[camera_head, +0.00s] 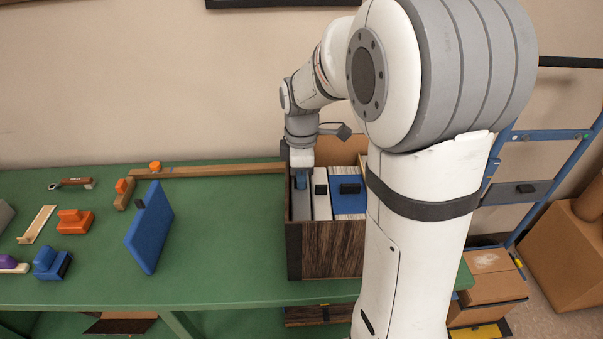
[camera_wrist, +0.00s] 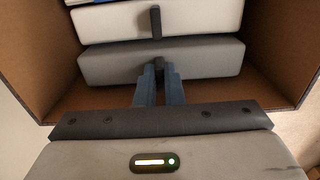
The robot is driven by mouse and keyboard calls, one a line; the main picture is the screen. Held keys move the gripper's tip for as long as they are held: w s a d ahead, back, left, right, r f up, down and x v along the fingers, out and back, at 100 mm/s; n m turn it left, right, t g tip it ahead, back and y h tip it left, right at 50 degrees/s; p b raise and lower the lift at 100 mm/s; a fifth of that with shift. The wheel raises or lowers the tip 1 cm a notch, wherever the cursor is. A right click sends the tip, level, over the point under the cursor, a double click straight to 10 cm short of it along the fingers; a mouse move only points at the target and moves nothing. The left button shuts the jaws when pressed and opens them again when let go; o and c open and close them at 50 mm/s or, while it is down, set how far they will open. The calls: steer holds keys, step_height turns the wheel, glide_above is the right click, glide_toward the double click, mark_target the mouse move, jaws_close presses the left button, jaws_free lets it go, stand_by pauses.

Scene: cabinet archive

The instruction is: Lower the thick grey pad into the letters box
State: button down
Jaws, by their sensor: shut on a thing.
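The thick grey pad (camera_wrist: 205,62) is upright inside the wood-grain letters box (camera_head: 325,250), at the box's left end in the head view. My gripper (camera_wrist: 158,72) is shut on the pad's dark tab, with its blue-grey fingers on either side. In the head view my gripper (camera_head: 301,180) is at the box's top, over the grey pad (camera_head: 300,204). A white pad (camera_wrist: 205,22) with a dark tab stands beside the grey one. The grey pad's lower part is hidden, so I cannot tell whether it touches the floor.
A blue-fronted pad (camera_head: 348,203) stands in the box, right of the white one. A blue panel (camera_head: 150,228) stands tilted on the green table (camera_head: 220,250). Orange and blue blocks (camera_head: 73,221) lie at left. A wooden bar (camera_head: 220,170) runs along the back.

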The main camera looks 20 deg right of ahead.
step_height(320, 180, down, 2)
steer(key=shift+f+b, duration=0.1)
steer(key=shift+b, duration=0.45)
steer(key=c, duration=1.5)
jaws_free()
steer(key=shift+r, duration=0.25)
steer(key=shift+c, duration=0.2)
steer(key=shift+r+p, duration=2.85)
steer(key=shift+r, duration=0.55)
step_height(320, 180, up, 8)
